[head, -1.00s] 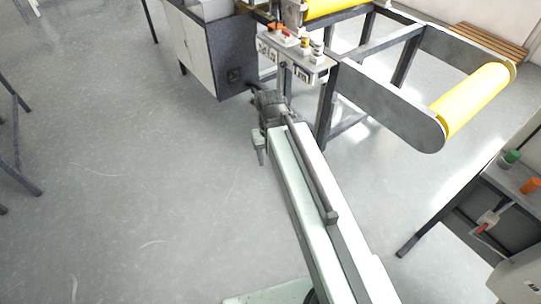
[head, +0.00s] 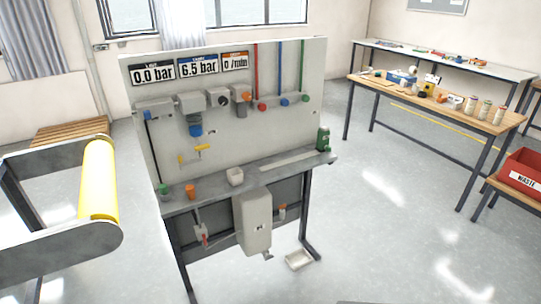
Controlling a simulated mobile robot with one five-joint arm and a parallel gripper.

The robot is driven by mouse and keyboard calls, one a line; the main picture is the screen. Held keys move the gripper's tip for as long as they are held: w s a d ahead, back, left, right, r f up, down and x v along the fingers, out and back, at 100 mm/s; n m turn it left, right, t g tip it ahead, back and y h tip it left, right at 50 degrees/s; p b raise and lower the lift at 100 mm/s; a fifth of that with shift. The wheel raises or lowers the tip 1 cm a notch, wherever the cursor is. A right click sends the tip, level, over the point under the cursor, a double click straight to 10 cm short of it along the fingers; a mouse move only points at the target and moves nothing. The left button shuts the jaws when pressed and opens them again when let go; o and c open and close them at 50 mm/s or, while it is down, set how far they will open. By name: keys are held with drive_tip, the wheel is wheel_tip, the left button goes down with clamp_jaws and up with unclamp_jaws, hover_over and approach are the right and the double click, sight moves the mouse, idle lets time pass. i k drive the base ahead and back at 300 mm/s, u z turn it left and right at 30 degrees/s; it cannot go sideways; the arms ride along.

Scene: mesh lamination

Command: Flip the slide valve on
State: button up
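A grey pneumatic panel (head: 270,135) stands upright on a bench in the head view. Its displays read 0.0 bar (head: 153,72), 6.5 bar (head: 197,67) and 0 l/min (head: 235,62). A row of grey units (head: 190,102) runs across it, with a blue knob (head: 195,130) below one and an orange part (head: 243,95) towards the middle. A small yellow fitting (head: 200,150) sits lower down. A red-handled part (head: 203,238) hangs below the bench top. I cannot tell which part is the slide valve or how it is set. My gripper is out of view.
A yellow roller frame (head: 98,180) stands at left. Tables and a red waste bin (head: 525,172) stand at right. Floor at front right is clear.

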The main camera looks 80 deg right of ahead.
sight(147, 115)
drive_tip(key=z, duration=2.65)
drive_tip(key=i, duration=0.55)
drive_tip(key=u, duration=3.1)
drive_tip(key=i, duration=0.65)
